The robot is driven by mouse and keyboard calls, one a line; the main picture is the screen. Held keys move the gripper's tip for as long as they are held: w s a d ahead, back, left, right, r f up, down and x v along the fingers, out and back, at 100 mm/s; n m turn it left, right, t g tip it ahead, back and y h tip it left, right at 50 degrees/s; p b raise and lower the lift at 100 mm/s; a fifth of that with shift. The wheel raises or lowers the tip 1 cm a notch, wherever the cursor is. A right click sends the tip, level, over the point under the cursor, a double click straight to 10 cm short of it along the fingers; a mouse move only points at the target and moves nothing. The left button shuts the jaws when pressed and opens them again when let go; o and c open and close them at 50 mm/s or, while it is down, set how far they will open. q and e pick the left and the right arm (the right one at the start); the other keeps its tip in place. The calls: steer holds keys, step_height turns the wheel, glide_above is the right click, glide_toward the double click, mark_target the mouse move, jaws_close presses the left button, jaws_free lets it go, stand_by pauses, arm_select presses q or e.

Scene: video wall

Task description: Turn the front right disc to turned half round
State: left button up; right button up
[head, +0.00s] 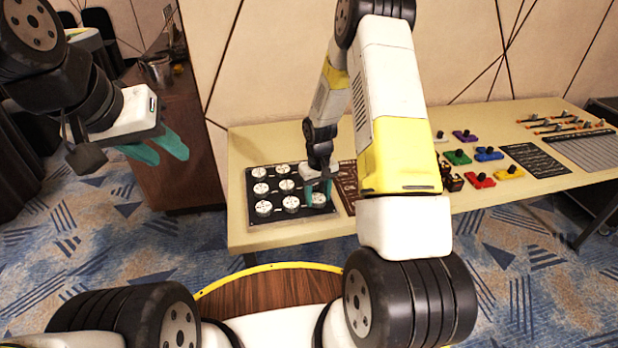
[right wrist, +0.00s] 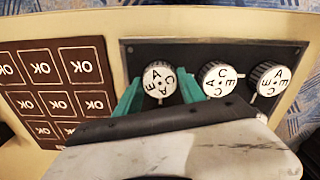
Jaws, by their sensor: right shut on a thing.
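A dark panel (head: 250,213) on the table holds rows of white-topped black discs with letters on them. The front right disc (head: 318,199) is at the panel's near right corner. In the right wrist view this disc (right wrist: 159,77) sits between the two teal fingers of my right gripper (right wrist: 160,92), which is shut on its sides. My right gripper also shows in the head view (head: 318,188), pointing down. My left gripper (head: 162,150) is open and empty, off the table at the left.
Two neighbouring discs (right wrist: 220,79) and (right wrist: 268,78) stand beside the held one. A brown panel of OK tiles (right wrist: 55,85) lies next to the disc panel. Further right are coloured blocks (head: 480,180), a dark lettered board (head: 535,160) and a grey ridged board (head: 590,150).

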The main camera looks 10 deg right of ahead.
mark_target(318, 198)
steer(key=n, duration=1.3)
steer(key=shift+n, duration=0.4)
stand_by(0.3)
steer(key=o, duration=1.4)
steer(key=shift+r, duration=3.95)
